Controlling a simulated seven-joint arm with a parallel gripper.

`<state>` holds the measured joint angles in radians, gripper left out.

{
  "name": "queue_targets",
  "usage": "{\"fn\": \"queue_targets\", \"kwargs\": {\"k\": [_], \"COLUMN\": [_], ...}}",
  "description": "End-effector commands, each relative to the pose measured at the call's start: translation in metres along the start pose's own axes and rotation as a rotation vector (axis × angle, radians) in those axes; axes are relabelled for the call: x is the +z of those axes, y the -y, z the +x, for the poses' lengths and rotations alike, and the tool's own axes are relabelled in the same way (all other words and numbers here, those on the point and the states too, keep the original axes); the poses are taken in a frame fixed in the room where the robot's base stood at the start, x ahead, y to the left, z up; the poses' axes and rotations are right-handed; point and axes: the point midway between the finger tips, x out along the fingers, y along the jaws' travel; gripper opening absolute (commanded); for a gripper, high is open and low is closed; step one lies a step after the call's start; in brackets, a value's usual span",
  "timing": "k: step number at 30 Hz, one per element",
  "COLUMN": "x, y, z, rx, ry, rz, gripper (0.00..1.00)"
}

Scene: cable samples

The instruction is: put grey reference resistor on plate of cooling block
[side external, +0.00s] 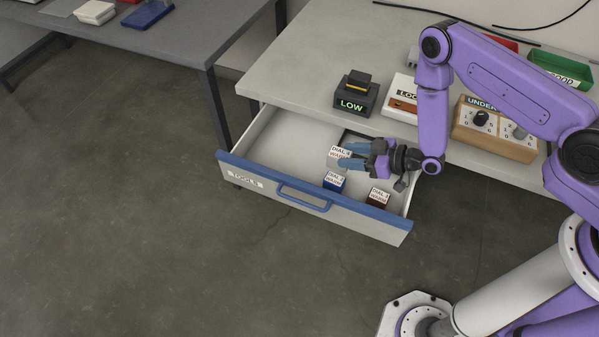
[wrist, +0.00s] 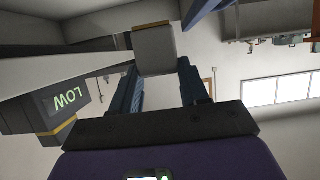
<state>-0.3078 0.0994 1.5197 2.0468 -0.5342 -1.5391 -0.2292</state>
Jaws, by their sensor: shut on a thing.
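My gripper (side external: 352,159) is over the open drawer, with its blue fingers pointing left. It is shut on the grey reference resistor (side external: 336,160), a small grey block with a white printed label on top. In the wrist view the grey block (wrist: 156,50) sits between the fingertips (wrist: 158,68). A dark box with a lit LOW sign (side external: 352,97) stands on the bench behind the drawer; it also shows in the wrist view (wrist: 45,108). I cannot tell for sure which thing is the cooling block.
The drawer (side external: 262,180) also holds a blue labelled block (side external: 334,183) and a brown labelled block (side external: 379,198). Its left part is empty. On the bench stand a white box (side external: 402,92), a wooden dial box (side external: 485,130) and a green tray (side external: 562,70).

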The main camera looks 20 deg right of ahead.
Motion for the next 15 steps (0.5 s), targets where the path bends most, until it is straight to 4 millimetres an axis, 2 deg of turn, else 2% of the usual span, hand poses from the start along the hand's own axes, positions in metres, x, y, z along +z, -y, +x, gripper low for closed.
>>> {"fn": "queue_targets", "kwargs": {"k": [6,15], "x": [0.015,0.016], "y": [0.016,0.018], "z": [0.001,0.001], "rx": [-0.044,-0.048], "ry": [-0.002,-0.003], "rz": [-0.018,-0.020], "gripper": [0.08,0.08]}}
